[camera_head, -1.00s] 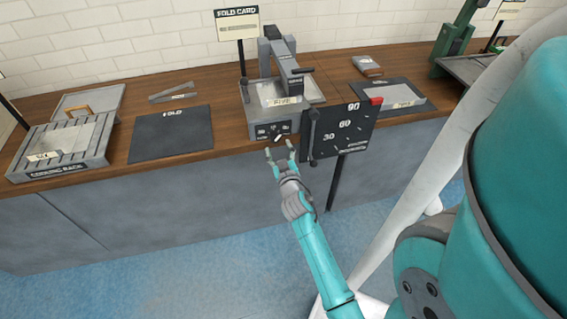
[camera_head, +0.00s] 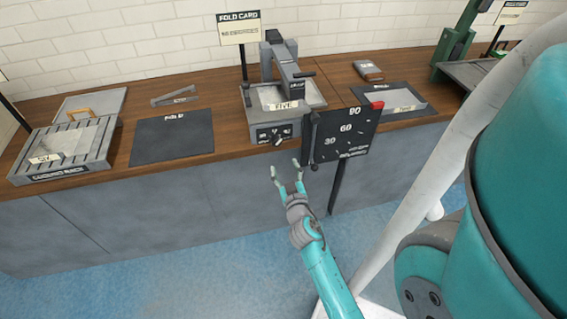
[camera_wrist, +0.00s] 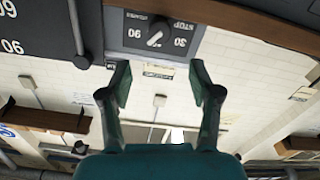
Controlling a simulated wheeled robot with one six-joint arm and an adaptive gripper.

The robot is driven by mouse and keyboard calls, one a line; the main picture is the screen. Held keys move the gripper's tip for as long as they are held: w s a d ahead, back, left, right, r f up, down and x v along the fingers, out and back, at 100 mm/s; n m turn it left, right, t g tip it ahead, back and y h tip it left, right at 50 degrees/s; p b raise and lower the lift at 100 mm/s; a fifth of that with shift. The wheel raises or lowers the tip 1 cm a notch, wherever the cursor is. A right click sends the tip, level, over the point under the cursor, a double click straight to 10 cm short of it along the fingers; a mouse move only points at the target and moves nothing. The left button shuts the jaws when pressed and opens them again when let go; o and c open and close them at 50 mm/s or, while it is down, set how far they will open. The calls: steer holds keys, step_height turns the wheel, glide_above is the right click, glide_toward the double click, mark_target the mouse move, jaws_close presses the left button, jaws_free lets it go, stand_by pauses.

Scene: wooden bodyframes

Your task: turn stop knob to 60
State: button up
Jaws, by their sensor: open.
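The stop knob (camera_wrist: 155,38) is a round dark knob with a pale pointer bar, on the front panel of the folding machine (camera_head: 262,120). In the wrist view the panel is upside down, with 90 to the knob's left and 30 to its right. The pale bar slants; which end points cannot be told. In the head view the knob (camera_head: 277,138) is small, above my gripper. My gripper (camera_head: 286,168) is open and empty in front of the counter, below the panel. In the wrist view its open fingers (camera_wrist: 160,80) stand apart, clear of the knob.
A dark angle board (camera_head: 345,135) marked 30, 60 and 90 stands just right of my gripper, on a post. A dark fold mat (camera_head: 172,136) and a cooling rack (camera_head: 65,150) lie to the left. The floor before the counter is clear.

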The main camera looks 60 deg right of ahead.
mark_target(277, 143)
steer(key=w+d+m, duration=0.2)
steer(key=d, duration=0.1)
steer(key=w+d+m, duration=0.2)
steer(key=w+d, duration=0.1)
steer(key=w+d+m, duration=0.2)
steer(key=d, duration=0.1)
steer(key=shift+w+m, duration=0.3)
stand_by(0.3)
steer(key=shift+c, duration=0.2)
steer(key=c, duration=1.1)
